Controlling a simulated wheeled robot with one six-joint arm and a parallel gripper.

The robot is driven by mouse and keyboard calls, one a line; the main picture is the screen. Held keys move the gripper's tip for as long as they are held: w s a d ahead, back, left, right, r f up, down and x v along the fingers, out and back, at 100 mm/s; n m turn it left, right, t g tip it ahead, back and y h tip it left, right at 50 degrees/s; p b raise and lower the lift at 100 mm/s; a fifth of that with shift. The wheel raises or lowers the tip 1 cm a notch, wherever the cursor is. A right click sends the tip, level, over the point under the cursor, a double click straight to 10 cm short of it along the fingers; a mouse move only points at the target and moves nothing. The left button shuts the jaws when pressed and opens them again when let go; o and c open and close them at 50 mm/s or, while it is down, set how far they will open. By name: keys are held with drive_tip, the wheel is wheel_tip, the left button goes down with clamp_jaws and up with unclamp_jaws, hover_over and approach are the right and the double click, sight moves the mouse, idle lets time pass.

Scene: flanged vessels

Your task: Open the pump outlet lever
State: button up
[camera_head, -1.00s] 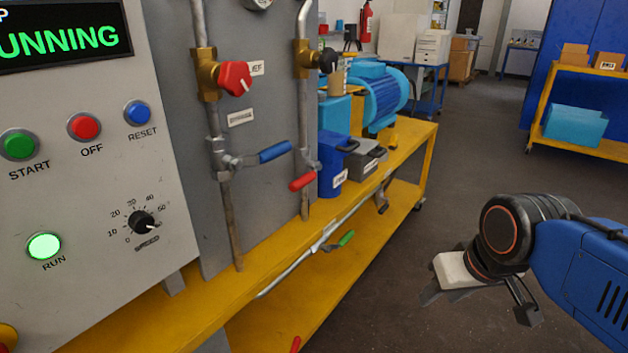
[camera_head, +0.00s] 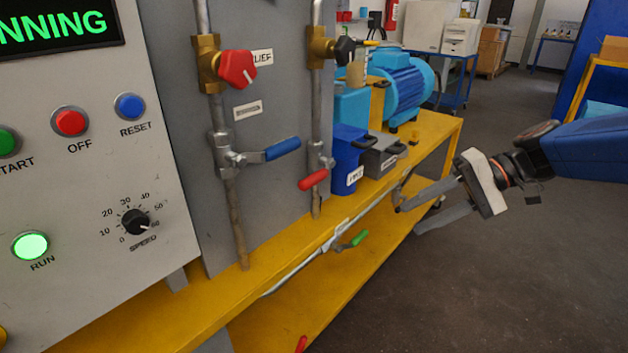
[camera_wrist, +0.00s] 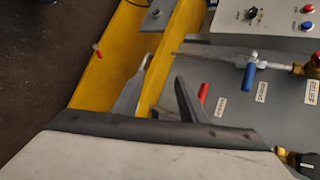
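Several levers show, and I cannot read which is labelled pump outlet. A blue lever (camera_head: 282,149) points right and slightly up from the left pipe's valve. It also shows in the wrist view (camera_wrist: 249,78). A red lever (camera_head: 313,180) points down and left from the right pipe's valve; a red lever (camera_wrist: 203,93) also shows beside my finger in the wrist view. A green lever (camera_head: 357,239) is on the low pipe under the bench's edge. My gripper (camera_head: 408,218) is right of them, its fingers apart and empty, pointing left towards the bench. Both fingers show in the wrist view (camera_wrist: 164,70).
A control panel (camera_head: 75,180) with buttons and a speed knob stands at left. A red relief knob (camera_head: 237,69) and a black knob (camera_head: 344,50) sit above the levers. Blue and grey containers and a blue pump (camera_head: 402,87) stand on the yellow bench (camera_head: 434,133). The floor at right is clear.

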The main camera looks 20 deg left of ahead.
sight(321, 179)
drive_tip(key=w+a+r+n+g+y, duration=0.1)
drive_tip(key=w+a+r+g+y, duration=0.25)
drive_tip(key=w+a, duration=0.6)
drive_tip(key=shift+t+y, duration=0.45)
drive_tip(key=x, duration=1.6)
drive_tip(key=shift+w+a+f, duration=0.1)
drive_tip(key=shift+a+f, duration=0.05)
clamp_jaws()
